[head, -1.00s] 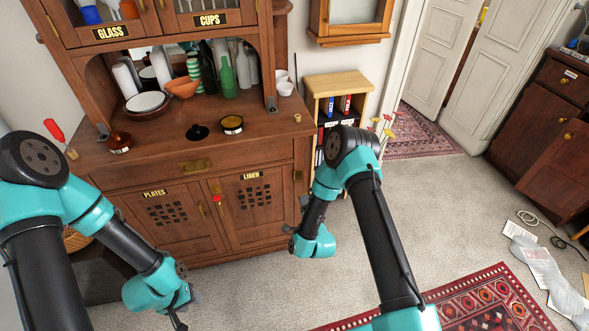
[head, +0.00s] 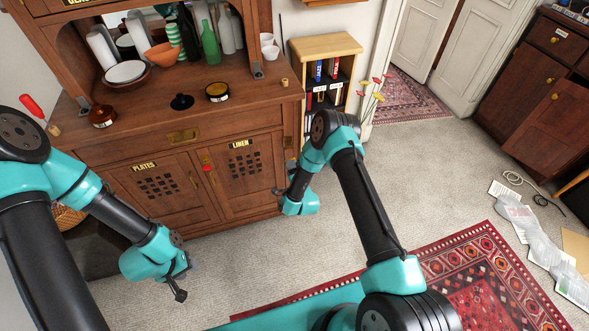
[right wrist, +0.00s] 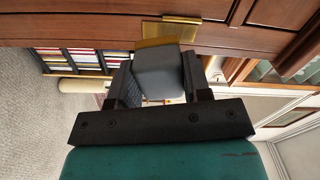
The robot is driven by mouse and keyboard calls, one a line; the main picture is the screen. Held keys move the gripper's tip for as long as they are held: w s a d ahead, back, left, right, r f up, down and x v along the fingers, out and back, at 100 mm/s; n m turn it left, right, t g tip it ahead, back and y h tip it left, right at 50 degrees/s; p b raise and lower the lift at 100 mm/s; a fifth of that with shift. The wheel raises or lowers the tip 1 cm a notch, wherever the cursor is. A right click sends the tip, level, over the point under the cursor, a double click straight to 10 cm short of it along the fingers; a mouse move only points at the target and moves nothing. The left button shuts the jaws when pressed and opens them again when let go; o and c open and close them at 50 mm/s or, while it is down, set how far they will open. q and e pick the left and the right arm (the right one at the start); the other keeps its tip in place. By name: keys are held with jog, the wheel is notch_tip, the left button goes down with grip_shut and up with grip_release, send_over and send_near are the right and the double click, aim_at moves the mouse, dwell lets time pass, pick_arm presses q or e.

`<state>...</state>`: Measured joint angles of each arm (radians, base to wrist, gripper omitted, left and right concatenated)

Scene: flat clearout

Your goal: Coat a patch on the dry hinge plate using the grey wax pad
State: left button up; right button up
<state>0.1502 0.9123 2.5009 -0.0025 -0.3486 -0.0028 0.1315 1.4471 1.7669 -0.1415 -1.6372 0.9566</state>
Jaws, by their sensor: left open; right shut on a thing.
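A grey block-shaped pad (right wrist: 158,78) with a tan edge is held between the fingers of my right gripper (right wrist: 160,88). In the right wrist view a brass plate (right wrist: 183,28) lies on the brown wood just beyond the pad; I cannot tell whether they touch. In the head view my right gripper (head: 279,191) is small, close to the right front edge of the cabinet, and the pad is hard to make out there. My left gripper (head: 184,279) is open and empty, in front of the cabinet and above the carpet.
The wooden cabinet (head: 182,137) bears an open tin (head: 217,92), a black lid (head: 182,102), a brown pot (head: 102,116) and a red-handled tool (head: 38,112). A low bookshelf (head: 325,45) stands to its right. Carpet and a red rug (head: 460,262) lie in front.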

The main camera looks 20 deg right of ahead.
aim_at(292, 147)
jog(key=shift+w+f, duration=0.5)
jog(key=shift+f, duration=0.15)
jog(key=shift+w, duration=0.1)
jog(key=shift+w, duration=2.9)
jog(key=shift+w, duration=1.1)
jog(key=shift+d, duration=0.1)
jog(key=shift+s+d, duration=0.1)
jog(key=shift+d, duration=1.85)
jog(key=shift+a, duration=0.15)
